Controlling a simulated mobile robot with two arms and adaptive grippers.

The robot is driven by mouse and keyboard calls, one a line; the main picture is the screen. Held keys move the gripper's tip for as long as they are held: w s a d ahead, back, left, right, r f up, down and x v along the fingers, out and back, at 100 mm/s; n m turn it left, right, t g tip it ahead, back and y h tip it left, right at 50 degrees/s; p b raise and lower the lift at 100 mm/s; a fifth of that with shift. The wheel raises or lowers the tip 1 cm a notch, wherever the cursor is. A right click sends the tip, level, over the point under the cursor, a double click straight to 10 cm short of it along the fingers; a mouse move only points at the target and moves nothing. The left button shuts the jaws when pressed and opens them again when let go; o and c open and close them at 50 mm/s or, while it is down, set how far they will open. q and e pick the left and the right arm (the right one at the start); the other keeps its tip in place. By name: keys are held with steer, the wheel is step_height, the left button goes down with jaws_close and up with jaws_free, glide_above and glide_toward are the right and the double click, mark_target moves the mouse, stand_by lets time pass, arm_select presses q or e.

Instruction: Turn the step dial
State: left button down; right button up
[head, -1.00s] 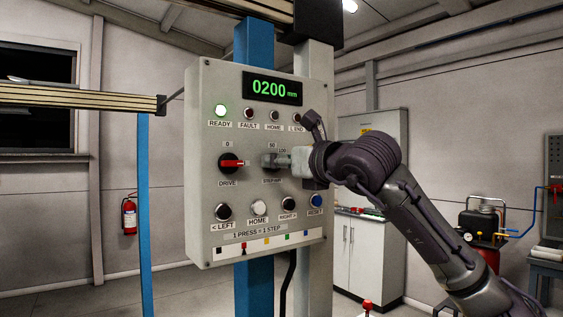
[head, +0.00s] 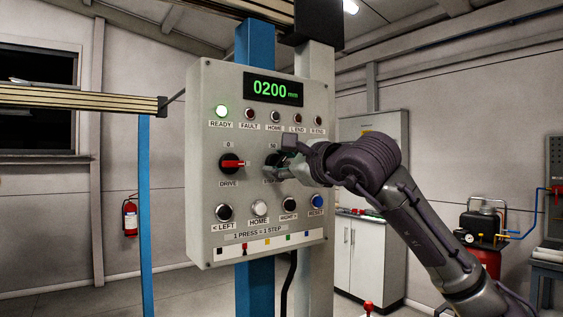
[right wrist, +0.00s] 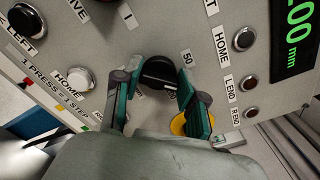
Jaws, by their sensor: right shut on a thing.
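The step dial (right wrist: 158,72) is a round black knob on the grey control panel (head: 205,100), with a "50" label just above it in the head view. My right gripper (right wrist: 160,84) is shut on the dial, with one green-padded finger on each side of it in the right wrist view. In the head view my right gripper (head: 278,166) covers most of the dial and its label. I cannot tell which mark the dial points to. The panel's display (head: 273,90) reads 0200 mm. My left gripper is not in view.
The red drive switch (head: 232,164) sits just left of the dial. Push buttons, including the blue reset button (head: 317,201), lie below. A cabinet (head: 355,250) stands behind on the right.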

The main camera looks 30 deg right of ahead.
steer(key=n, duration=0.4)
steer(key=shift+n+p, duration=0.3)
steer(key=shift+a+f+n+p, duration=0.15)
steer(key=shift+n+p, duration=0.2)
steer(key=shift+n, duration=1.55)
steer(key=o, duration=1.2)
steer(key=shift+c, duration=0.2)
steer(key=shift+s, duration=0.1)
steer(key=s+d, duration=0.1)
steer(key=s, duration=1)
steer(key=shift+s+d, duration=0.4)
